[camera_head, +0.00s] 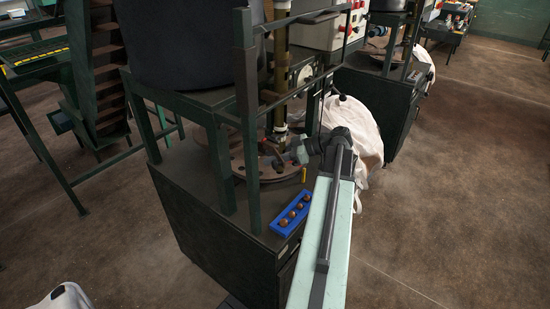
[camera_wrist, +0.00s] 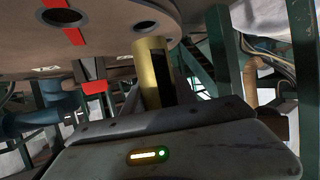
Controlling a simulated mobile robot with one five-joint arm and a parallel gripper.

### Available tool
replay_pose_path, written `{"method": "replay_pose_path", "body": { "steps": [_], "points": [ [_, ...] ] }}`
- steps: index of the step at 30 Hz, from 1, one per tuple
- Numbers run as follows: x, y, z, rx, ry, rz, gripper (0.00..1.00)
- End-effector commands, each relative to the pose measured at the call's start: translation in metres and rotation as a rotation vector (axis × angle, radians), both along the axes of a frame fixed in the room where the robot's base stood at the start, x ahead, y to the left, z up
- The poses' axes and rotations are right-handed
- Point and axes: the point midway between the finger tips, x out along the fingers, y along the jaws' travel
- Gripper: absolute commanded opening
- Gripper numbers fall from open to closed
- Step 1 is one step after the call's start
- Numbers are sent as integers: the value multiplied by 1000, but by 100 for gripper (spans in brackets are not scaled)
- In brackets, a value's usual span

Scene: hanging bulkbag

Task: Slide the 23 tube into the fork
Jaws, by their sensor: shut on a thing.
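A brass-coloured tube, taken as the 23 tube (camera_wrist: 152,70), stands nearly upright in the wrist view; no number on it is readable. My gripper (camera_wrist: 157,97) is shut on its lower part. The tube's open top is close to the edge of a round brown plate (camera_wrist: 105,45); I cannot tell whether they touch. I cannot pick out the fork for certain in either view.
The plate has dark holes and red marks. A blue tray (camera_head: 278,227) with several brown balls lies on the bench's front corner, near a small yellow upright piece (camera_head: 304,174). Green frame posts (camera_head: 247,110) stand close to my arm. A white bag (camera_head: 362,125) hangs behind it.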

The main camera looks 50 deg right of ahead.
Motion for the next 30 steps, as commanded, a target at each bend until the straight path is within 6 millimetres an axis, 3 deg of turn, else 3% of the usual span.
{"method": "replay_pose_path", "body": {
  "steps": [23, 24, 26, 30],
  "points": [
    [-2, -1, -4, 0, 0, -1, 0],
    [-2, -1, -4, 0, 0, -1, 39],
    [-2, -1, -4, 0, 0, -1, 56],
    [-2, -1, -4, 0, 0, -1, 59]
  ]
}}
